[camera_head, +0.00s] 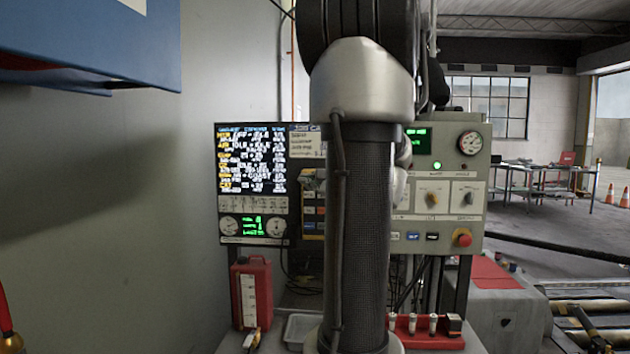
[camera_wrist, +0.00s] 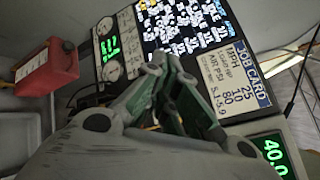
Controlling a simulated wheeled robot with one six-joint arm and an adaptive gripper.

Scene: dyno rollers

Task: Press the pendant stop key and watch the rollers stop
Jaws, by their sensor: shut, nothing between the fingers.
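A pendant (camera_head: 312,208) with a yellow edge and dark and coloured keys hangs in front of the left instrument panel. My arm hides its right side, and I cannot read which key is the stop key. My gripper (camera_wrist: 166,68) is shut and empty in the wrist view, its fingers pointing at the panel just below the text screen. The fingers cover most of what lies behind them there, and I cannot tell whether they touch anything. The rollers (camera_head: 598,307) show at the lower right of the head view; I cannot tell whether they turn.
A text screen (camera_head: 251,160) and a job card (camera_wrist: 235,77) sit close to my gripper. A control box (camera_head: 436,205) with a red mushroom button (camera_head: 462,238) stands to the right. A red canister (camera_head: 252,292) and a white tray (camera_head: 298,330) stand on the bench below.

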